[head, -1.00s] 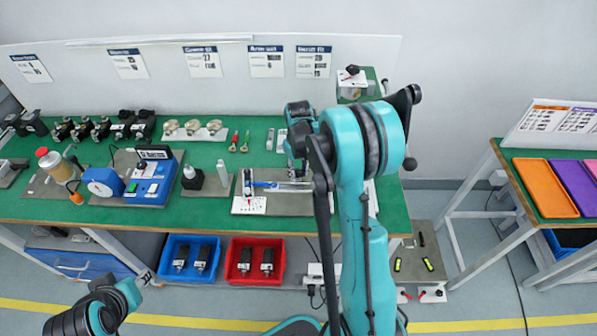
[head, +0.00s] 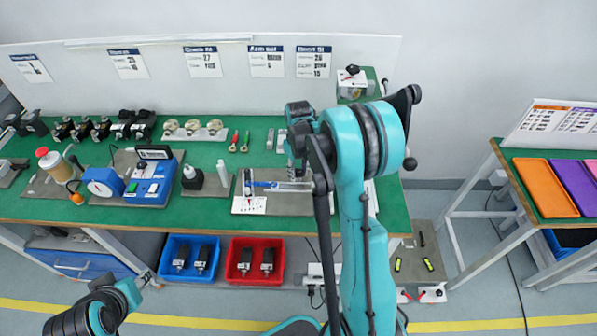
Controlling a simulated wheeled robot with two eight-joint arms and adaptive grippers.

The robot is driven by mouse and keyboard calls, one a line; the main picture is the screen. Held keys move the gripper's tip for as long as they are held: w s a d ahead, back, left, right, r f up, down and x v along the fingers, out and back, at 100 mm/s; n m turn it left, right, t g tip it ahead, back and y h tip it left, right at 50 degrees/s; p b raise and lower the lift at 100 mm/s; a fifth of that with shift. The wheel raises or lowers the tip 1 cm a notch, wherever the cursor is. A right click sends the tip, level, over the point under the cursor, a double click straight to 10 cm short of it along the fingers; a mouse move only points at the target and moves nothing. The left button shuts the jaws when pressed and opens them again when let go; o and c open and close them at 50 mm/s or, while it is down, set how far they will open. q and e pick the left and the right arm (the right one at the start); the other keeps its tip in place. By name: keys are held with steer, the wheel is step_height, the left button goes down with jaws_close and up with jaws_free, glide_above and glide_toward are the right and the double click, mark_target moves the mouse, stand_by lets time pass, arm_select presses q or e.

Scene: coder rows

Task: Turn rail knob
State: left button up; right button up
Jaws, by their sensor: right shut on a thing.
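A rail fixture (head: 270,186) with a pale metal bar lies on a grey plate on the green workbench, left of my right arm. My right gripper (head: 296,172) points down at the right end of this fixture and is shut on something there. What it holds is very likely the rail knob, but the knob itself is hidden behind the fingers and the teal arm.
Red bin (head: 255,277) and blue bin (head: 170,275) sit below. A side table (head: 512,165) with trays stands right.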

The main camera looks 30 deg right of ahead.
mark_target(299, 171)
stand_by(0.3)
steer(key=o, duration=1.2)
steer(key=shift+c, duration=0.2)
step_height(299, 171, up, 12)
